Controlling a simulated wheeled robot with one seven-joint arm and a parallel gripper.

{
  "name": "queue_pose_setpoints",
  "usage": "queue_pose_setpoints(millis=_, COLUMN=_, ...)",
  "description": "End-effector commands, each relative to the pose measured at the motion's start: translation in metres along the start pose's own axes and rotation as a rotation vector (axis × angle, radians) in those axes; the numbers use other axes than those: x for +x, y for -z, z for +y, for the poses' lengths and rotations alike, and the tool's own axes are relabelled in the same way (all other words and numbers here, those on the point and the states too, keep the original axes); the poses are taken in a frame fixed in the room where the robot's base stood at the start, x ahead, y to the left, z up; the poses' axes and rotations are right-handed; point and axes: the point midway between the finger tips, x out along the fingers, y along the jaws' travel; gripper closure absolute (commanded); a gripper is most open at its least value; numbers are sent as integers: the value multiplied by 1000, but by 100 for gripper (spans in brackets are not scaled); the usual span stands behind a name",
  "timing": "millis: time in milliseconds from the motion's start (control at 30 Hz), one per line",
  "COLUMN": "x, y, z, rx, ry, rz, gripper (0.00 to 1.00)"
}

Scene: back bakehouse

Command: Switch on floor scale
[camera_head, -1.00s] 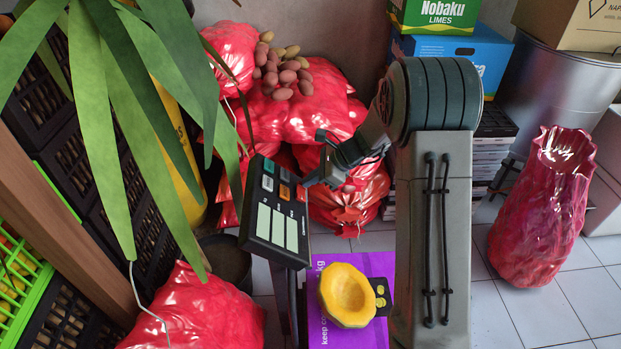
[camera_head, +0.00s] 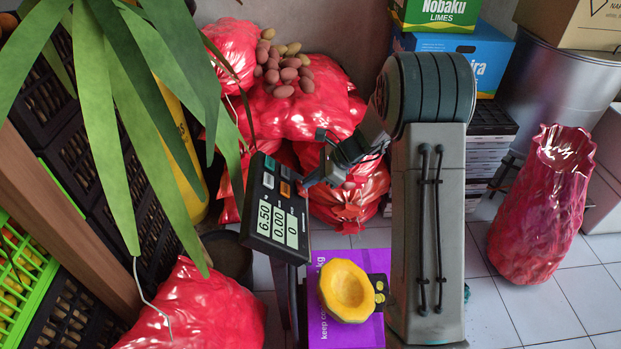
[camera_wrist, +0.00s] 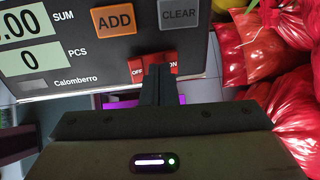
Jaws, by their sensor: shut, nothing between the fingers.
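The floor scale's display head (camera_head: 273,208) stands on a post at the picture's centre left. Its screens are lit and read 6.50, 0.00 and 0. In the wrist view the panel (camera_wrist: 90,50) shows an orange ADD button, a grey CLEAR button and a red OFF/ON switch (camera_wrist: 137,70). My gripper (camera_wrist: 158,72) is shut and empty, with its fingertips at the switch, over its middle and toward the ON side. Whether they touch it I cannot tell.
Red sacks (camera_head: 300,105) are heaped behind the display, with potatoes on top. Long green leaves (camera_head: 120,140) hang at the left beside stacked black crates (camera_head: 60,110).

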Motion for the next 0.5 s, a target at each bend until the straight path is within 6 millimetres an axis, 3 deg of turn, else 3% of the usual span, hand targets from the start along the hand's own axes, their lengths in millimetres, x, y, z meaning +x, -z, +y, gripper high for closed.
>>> queue_pose_setpoints(millis=267, x=-7, y=-1, z=-2, rx=0, ry=1, rz=0, gripper=100)
queue_pose_setpoints(millis=500, x=-43, y=-6, z=-10, rx=-3, ry=-1, rz=1, gripper=100)
